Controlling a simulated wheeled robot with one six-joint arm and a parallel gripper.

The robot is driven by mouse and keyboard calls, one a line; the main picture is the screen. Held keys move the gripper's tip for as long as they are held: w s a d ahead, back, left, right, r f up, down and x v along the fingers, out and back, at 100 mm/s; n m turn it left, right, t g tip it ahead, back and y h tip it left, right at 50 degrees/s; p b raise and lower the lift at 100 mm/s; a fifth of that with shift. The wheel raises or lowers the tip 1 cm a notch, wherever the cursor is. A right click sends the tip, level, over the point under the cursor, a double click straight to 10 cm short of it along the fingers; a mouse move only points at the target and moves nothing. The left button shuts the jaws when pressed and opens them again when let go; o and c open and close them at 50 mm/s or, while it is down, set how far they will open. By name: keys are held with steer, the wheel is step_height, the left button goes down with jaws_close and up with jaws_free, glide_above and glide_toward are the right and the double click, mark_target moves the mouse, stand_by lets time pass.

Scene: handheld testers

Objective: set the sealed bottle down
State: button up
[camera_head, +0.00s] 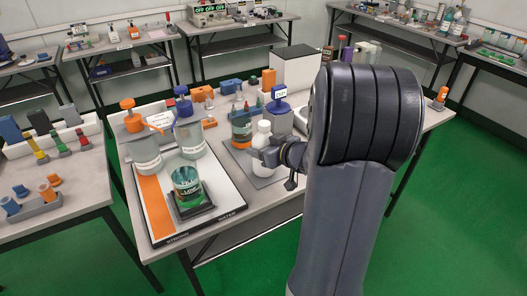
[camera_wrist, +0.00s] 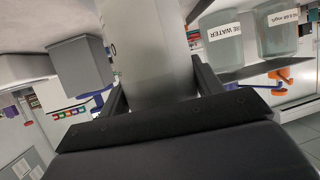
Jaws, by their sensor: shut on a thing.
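The sealed bottle (camera_head: 262,134) is white with a white cap and stands upright in the head view. My gripper (camera_head: 266,154) is shut on its body from the right side. In the wrist view the bottle is a large pale grey cylinder (camera_wrist: 155,50) between the two dark fingers of my gripper (camera_wrist: 160,88). The bottle's lower part is partly hidden by my gripper in the head view. I cannot tell whether the bottle's base touches the mat.
A blue-capped container (camera_head: 279,109) is behind right. A white box (camera_head: 294,68) stands at the back.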

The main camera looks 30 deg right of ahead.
steer(key=shift+f, duration=0.1)
steer(key=o, duration=1.3)
steer(key=shift+s+d+r, duration=0.1)
steer(key=shift+s+r, duration=0.05)
steer(key=shift+r, duration=0.05)
steer(key=p+v, duration=0.3)
steer(key=v, duration=0.8)
steer(key=shift+s, duration=0.35)
